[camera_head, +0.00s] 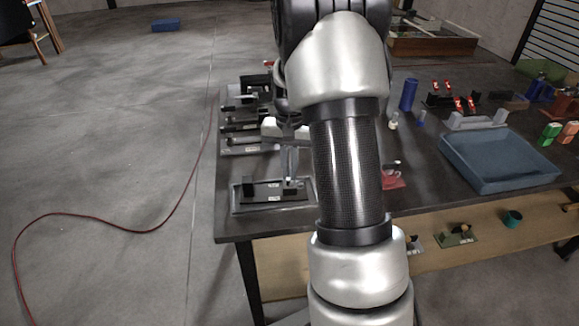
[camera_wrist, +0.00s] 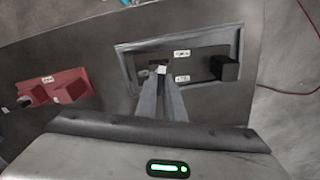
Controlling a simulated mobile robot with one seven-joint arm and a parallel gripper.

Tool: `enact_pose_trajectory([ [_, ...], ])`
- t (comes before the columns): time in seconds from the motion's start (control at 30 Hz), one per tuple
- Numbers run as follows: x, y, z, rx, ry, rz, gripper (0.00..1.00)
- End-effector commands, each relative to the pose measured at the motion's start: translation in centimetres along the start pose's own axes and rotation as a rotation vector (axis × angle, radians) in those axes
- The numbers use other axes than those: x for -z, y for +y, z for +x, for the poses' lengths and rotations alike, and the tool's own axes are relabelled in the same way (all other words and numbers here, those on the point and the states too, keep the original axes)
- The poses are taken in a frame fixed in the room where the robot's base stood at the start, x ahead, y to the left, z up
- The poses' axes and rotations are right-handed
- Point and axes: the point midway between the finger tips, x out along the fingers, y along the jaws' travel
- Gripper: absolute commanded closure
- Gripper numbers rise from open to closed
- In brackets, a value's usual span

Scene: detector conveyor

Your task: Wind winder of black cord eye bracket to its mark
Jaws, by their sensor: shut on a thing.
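A black bracket (camera_head: 262,192) lies in a grey tray (camera_head: 236,208) at the front left of the table. In the wrist view the black bracket (camera_wrist: 205,62) has two small white labels and a black block at its right end. My gripper (camera_head: 290,180) is over the right part of the bracket in the head view. In the wrist view its fingers (camera_wrist: 160,72) are close together on a small part, which I take to be the winder (camera_wrist: 153,67). The fingertips hide most of this part. I cannot make out the cord or the mark.
A red bracket (camera_wrist: 58,88) sits beside the tray; my arm partly covers it in the head view (camera_head: 392,178). Several dark fixtures (camera_head: 240,126) stand behind the tray. A blue bin (camera_head: 500,165) is at the right. The table's front edge is close to the tray.

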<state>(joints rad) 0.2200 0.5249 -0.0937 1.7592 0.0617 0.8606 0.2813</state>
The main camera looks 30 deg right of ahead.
Motion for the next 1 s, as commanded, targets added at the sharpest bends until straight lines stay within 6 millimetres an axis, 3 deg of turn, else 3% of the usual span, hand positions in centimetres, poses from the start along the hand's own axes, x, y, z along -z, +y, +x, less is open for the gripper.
enact_pose_trajectory([
  [0.5, 0.02, -0.05, -0.16, 0.001, 0.001, 0.407, 1.0],
  [1.0, 0.05, -0.04, -0.05, 0.002, 0.001, 0.531, 1.0],
])
